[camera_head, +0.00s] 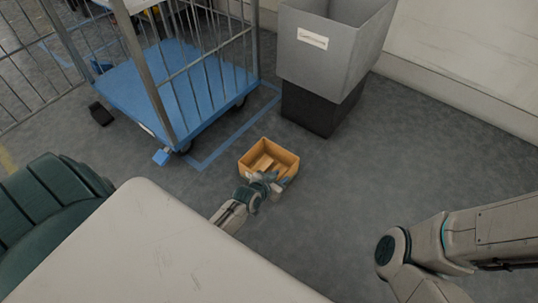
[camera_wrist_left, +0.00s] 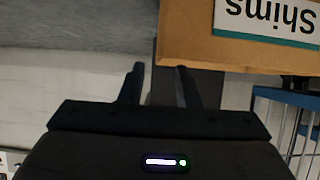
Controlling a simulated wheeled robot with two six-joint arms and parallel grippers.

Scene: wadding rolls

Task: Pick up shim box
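The shim box (camera_head: 284,155) is a small open orange-brown box on the grey floor, with some light brown pieces inside. My left gripper (camera_head: 272,181) is at its near side, close to the near rim, and partly covers that side. In the left wrist view the box (camera_wrist_left: 190,40) fills the upper right, upside down, with a white "Shims" label (camera_wrist_left: 268,18). The two dark fingers of my left gripper (camera_wrist_left: 160,85) stand apart, their tips near the box's edge. I cannot tell whether they touch it. My right gripper is out of view.
A blue-based wire cage trolley (camera_head: 180,95) stands behind left of the box. A grey bin (camera_head: 325,60) on a black base (camera_head: 318,108) stands behind right, near the wall. Floor to the right is clear. A pale surface (camera_head: 150,250) fills the lower left.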

